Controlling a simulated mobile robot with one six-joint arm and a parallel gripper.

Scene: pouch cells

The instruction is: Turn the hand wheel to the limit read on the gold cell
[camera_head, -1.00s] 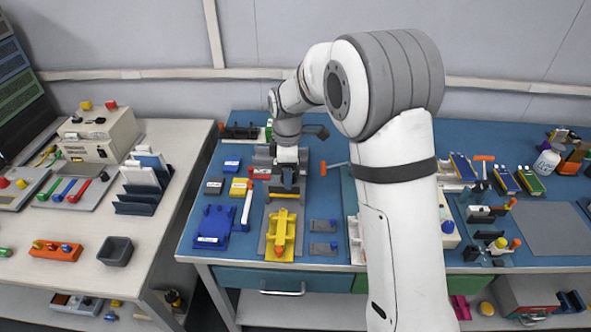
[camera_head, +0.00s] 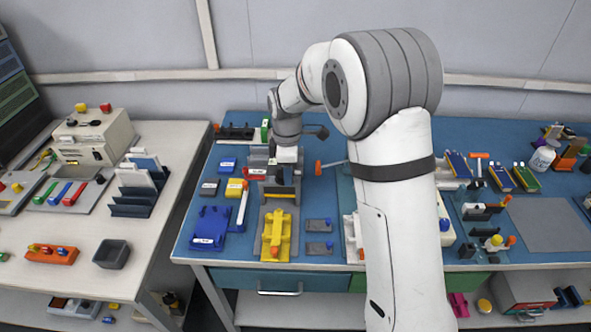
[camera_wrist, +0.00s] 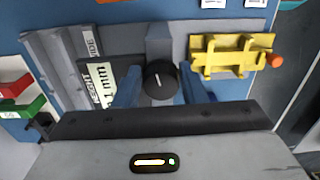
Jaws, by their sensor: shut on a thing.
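In the head view my gripper (camera_head: 284,176) is over the grey fixture at the left of the blue table, and the knob is hidden. I cannot single out the gold cell in these views.
A yellow holder (camera_head: 277,234) stands in front of the fixture; it also shows in the wrist view (camera_wrist: 228,56). A blue tray (camera_head: 210,228) and a small yellow block (camera_head: 235,188) lie to the left. An orange-headed tool (camera_head: 319,167) lies close on the right.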

